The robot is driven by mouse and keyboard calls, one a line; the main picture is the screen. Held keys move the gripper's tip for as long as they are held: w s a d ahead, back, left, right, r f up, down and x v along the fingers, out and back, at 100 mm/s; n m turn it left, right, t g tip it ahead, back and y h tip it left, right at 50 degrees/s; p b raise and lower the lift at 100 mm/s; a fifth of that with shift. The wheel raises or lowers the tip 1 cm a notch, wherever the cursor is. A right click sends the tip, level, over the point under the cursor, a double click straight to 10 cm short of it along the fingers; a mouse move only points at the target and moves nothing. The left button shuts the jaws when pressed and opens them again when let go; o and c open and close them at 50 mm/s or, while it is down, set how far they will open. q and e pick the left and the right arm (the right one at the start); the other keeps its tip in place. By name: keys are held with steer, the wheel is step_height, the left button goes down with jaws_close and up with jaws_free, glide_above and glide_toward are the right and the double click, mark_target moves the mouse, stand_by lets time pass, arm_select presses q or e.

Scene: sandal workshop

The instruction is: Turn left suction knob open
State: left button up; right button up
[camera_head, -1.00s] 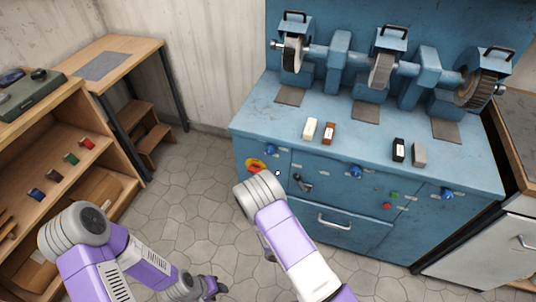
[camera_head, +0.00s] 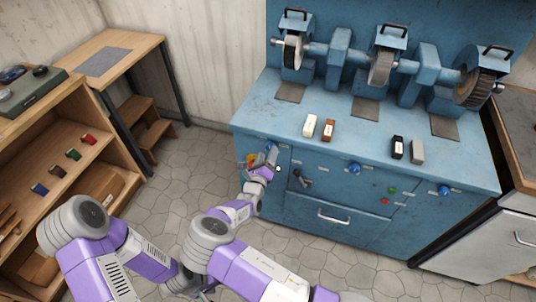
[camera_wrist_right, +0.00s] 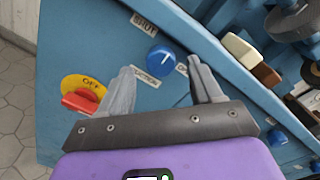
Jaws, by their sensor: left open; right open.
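The left suction knob (camera_wrist_right: 161,58) is blue, round, and has a light pointer mark. It sits on the blue machine's front panel between a SHUT label above, a SUCTION label below and a partly hidden label at right. In the head view the knob (camera_head: 270,146) shows just beyond my right gripper (camera_head: 268,158). In the wrist view my right gripper (camera_wrist_right: 158,88) is open, its fingers apart on either side of the knob's lower edge; I cannot tell if they touch it. My left gripper (camera_head: 206,290) is low over the floor, open and partly hidden by my right arm.
A red switch on a yellow OFF plate (camera_wrist_right: 84,92) is close left of the right gripper. A black-handled lever (camera_head: 301,178) and another blue knob (camera_head: 355,168) are to the right. Wax blocks lie on the bench top (camera_head: 265,108). A wooden shelf (camera_head: 98,128) stands at left.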

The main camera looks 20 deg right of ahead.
steer(key=shift+x, duration=0.95)
steer(key=shift+c, duration=0.5)
steer(key=c, duration=1)
steer(key=shift+o, duration=0.2)
